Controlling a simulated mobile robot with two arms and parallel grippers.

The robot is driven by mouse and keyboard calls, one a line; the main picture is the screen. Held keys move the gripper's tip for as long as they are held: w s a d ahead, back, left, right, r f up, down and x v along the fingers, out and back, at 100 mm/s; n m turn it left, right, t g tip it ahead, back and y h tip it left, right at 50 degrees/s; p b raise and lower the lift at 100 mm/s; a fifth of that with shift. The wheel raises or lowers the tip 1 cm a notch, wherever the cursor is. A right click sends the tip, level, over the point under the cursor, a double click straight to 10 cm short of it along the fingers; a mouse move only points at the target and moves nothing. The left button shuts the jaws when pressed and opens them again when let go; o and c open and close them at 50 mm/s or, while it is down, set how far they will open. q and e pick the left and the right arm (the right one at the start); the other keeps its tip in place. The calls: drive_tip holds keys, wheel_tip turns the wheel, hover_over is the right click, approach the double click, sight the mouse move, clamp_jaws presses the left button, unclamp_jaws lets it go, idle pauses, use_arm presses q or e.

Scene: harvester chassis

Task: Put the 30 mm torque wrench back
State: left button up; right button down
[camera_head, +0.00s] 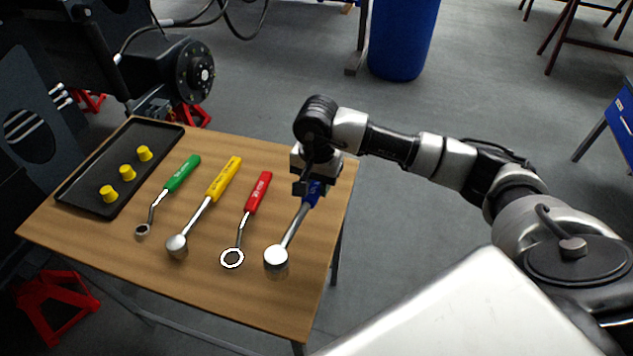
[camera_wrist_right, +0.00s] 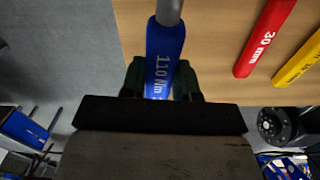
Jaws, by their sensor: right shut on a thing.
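My right gripper (camera_head: 311,187) is shut on the blue handle of another wrench (camera_head: 296,225), right of the red one. The blue handle (camera_wrist_right: 165,50) reads 110 Nm in the right wrist view. The blue wrench's round head points toward the front edge; I cannot tell whether it touches the table. My left gripper is not in view.
A yellow-handled wrench (camera_head: 211,199) and a green-handled wrench (camera_head: 170,190) lie left of the red one. A black tray (camera_head: 96,157) with yellow caps (camera_head: 127,172) sits at the table's left. A black machine hub (camera_head: 194,72) stands behind the table. A blue barrel (camera_head: 403,38) stands farther back.

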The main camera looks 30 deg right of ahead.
drive_tip(key=shift+f+b, duration=2.45)
drive_tip(key=shift+f, duration=0.5)
drive_tip(key=c, duration=0.8)
unclamp_jaws()
drive_tip(key=shift+o, duration=0.2)
wheel_tip(320, 180, up, 11)
drive_tip(key=shift+f, duration=0.1)
